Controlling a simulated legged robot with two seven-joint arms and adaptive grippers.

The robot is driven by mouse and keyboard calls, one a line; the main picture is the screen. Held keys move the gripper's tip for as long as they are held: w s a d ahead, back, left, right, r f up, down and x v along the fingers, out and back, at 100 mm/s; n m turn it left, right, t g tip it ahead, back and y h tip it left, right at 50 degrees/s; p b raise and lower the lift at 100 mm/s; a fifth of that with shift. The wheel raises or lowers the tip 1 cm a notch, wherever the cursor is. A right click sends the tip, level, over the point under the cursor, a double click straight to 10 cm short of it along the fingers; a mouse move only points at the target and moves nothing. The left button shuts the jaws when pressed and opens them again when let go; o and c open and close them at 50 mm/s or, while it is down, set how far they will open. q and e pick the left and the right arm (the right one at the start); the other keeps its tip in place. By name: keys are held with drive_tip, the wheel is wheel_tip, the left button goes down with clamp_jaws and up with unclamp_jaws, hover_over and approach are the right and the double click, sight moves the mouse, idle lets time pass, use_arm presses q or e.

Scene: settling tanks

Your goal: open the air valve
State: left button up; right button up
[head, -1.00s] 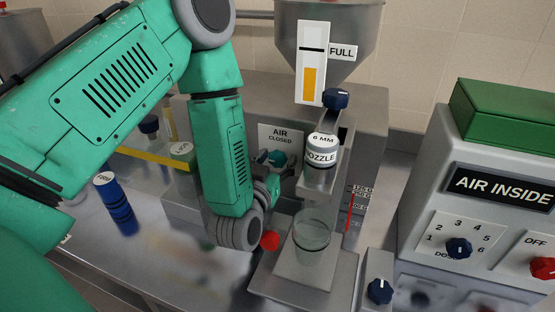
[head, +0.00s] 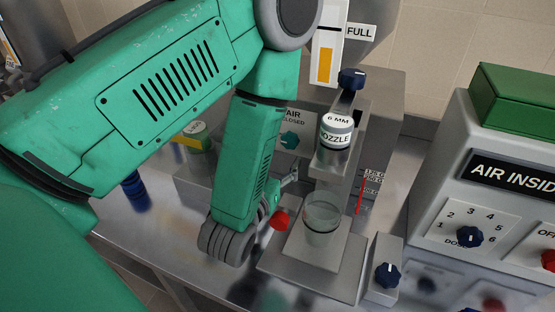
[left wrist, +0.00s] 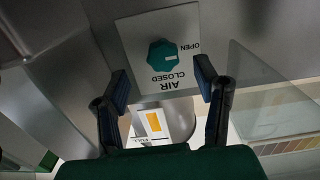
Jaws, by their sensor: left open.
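The air valve is a teal knob (head: 290,140) on a pale plate (head: 301,119) marked AIR and CLOSED, on the front of the grey machine. In the left wrist view the knob (left wrist: 162,54) appears with upside-down AIR, CLOSED and OPEN lettering on its plate (left wrist: 130,37). Which word its small light mark points to is not clear. My left gripper (head: 290,179) is below the knob in the head view, apart from it. In the left wrist view its two dark fingers (left wrist: 163,82) are spread and empty, with the knob beyond their tips. My right gripper is not in view.
A nozzle jar (head: 336,131) sits on a bracket right of the valve, above a clear cup (head: 322,214). A red knob (head: 280,219) is close to my left wrist. A control box (head: 500,200) with an AIR INSIDE sign stands at right.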

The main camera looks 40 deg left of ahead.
use_arm(q)
drive_tip(key=shift+s+r, duration=0.35)
drive_tip(key=shift+s, duration=0.05)
idle(0.4)
